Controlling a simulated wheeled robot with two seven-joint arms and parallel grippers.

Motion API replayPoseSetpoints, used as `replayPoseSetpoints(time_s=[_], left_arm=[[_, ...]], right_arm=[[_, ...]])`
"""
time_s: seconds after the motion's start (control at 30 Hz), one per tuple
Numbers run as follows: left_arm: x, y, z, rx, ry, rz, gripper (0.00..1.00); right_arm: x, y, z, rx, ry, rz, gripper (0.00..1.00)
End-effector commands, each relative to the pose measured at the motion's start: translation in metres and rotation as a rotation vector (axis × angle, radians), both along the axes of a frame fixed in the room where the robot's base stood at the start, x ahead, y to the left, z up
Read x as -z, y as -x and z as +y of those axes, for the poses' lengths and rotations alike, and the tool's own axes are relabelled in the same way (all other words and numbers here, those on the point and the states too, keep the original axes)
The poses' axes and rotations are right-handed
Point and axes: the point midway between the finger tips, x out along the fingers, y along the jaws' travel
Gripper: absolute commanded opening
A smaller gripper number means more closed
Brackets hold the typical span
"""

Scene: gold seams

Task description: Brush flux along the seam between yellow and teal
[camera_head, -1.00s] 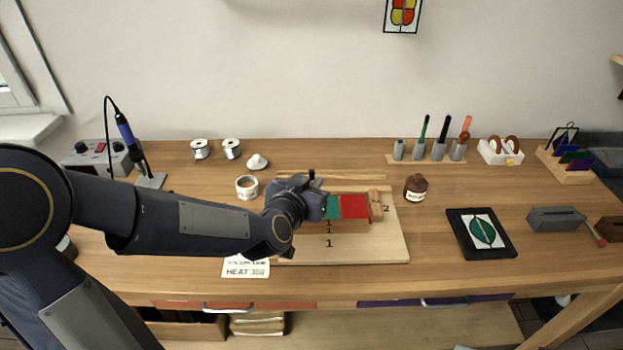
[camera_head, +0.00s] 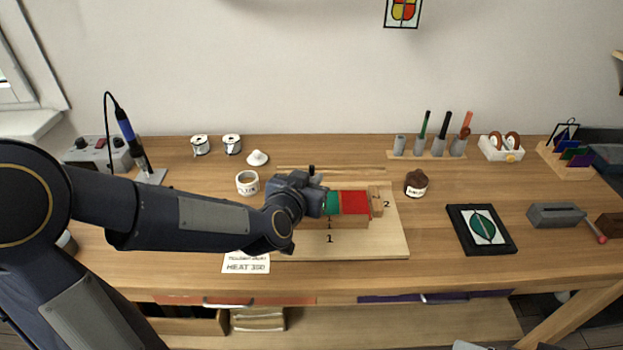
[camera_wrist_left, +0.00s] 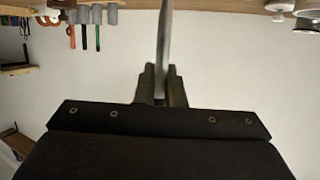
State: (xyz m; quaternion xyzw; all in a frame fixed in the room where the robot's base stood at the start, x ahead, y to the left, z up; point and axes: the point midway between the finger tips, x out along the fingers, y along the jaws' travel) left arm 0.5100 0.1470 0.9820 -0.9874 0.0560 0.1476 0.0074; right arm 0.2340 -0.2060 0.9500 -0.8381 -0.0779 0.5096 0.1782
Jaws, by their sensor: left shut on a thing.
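A teal glass piece (camera_head: 333,203) and a red glass piece (camera_head: 355,202) lie side by side on a wooden block on the pale work board (camera_head: 385,240). My left gripper (camera_head: 318,197) is at the teal piece's left side, and its hand covers that area. I cannot see the yellow piece or the yellow-teal seam. The gripper is shut on a thin grey tool, seen edge-on in the left wrist view (camera_wrist_left: 164,40), which looks like the brush. A dark end sticks up above the hand; the tip is hidden.
An open flux pot (camera_head: 247,184) stands behind and left of the board, its white lid (camera_head: 257,158) nearby. A black framed leaf panel (camera_head: 482,230) lies further right. A heat card (camera_head: 246,263) lies in front.

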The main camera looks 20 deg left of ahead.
Motion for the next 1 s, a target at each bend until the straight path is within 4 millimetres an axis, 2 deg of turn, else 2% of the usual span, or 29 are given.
replayPoseSetpoints(time_s=[1.0], left_arm=[[0.0067, 0.0001, -0.0001, 0.0, 0.0, 0.001, 0.0]], right_arm=[[0.006, 0.0, 0.0, 0.0, 0.0, 0.0, 1.0]])
